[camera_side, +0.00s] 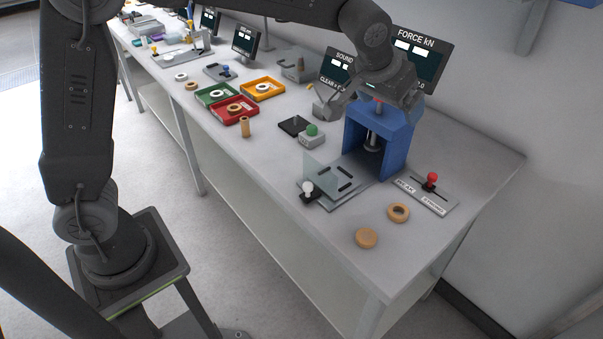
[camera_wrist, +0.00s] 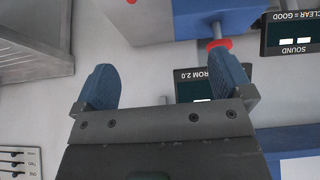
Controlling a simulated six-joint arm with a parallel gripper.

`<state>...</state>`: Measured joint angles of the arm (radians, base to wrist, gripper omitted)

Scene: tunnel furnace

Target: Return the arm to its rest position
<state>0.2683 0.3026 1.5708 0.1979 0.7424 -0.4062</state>
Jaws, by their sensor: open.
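My gripper (camera_wrist: 164,82) is open in the wrist view, with its two blue fingers wide apart and nothing between them. In the side view the end of my arm is beside and above the blue press (camera_side: 397,148); the fingertips are hard to make out there. In the wrist view the press (camera_wrist: 152,18) shows at the top, with its red-tipped rod (camera_wrist: 219,38) beyond the right finger. I cannot tell whether the gripper touches the press.
A force display (camera_side: 428,72) and a sound display (camera_side: 338,68) stand close to my wrist. A red-knobbed lever (camera_side: 432,180), a clear guard (camera_side: 322,172), a wooden ring (camera_side: 398,212) and a wooden disc (camera_side: 366,238) lie near the press. Red (camera_side: 247,117) and green (camera_side: 203,97) trays sit farther left.

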